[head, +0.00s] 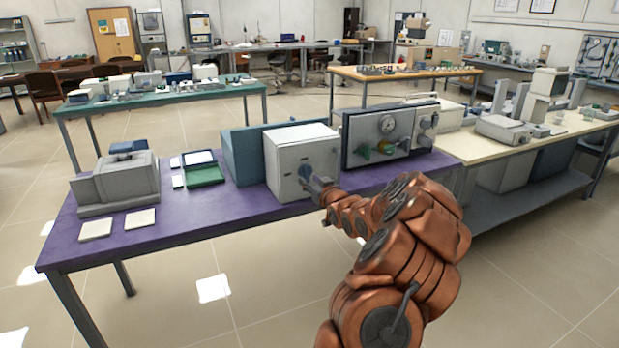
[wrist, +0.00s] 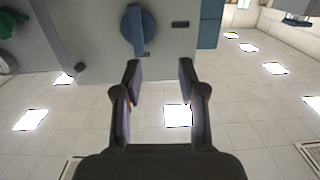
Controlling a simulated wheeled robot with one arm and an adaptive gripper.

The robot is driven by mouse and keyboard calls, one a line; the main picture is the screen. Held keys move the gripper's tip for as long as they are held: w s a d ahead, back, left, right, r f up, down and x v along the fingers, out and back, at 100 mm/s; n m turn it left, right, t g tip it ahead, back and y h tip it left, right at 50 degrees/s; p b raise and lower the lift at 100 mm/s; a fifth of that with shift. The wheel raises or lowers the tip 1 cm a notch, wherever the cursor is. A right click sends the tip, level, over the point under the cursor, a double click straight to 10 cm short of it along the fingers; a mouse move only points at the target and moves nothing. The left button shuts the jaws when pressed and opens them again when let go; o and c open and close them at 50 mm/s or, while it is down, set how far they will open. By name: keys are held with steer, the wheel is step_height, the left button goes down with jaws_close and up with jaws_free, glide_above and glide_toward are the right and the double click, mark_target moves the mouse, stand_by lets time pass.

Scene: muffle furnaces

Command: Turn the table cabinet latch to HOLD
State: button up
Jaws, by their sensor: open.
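The white table cabinet (head: 290,150) stands on the purple table in the head view. Its latch (wrist: 138,28) is a blue round knob with a bar handle at the top of the wrist view. The bar points down in that picture, roughly along the front face's vertical edges. In the head view the latch (head: 304,172) is small and partly covered by my gripper (head: 314,182). In the wrist view my gripper (wrist: 160,72) is open and empty, its fingertips a little below and right of the latch, apparently apart from it. A HOLD mark cannot be read.
A grey panel unit (head: 400,128) with a dial and green knob stands right of the cabinet. A blue-green box (head: 238,150) stands left of it. A green tray (head: 204,175) and a grey device (head: 118,180) sit further left. The floor before the table (head: 170,231) is clear.

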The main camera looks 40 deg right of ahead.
mark_target(308, 170)
steer(key=shift+t, duration=0.3)
steer(key=w+d, duration=0.3)
steer(key=w+d+p, duration=0.1)
steer(key=w+d, duration=0.1)
steer(key=shift+f, duration=0.4)
steer(key=shift+w+d+r, duration=0.1)
steer(key=shift+w, duration=0.4)
jaws_close()
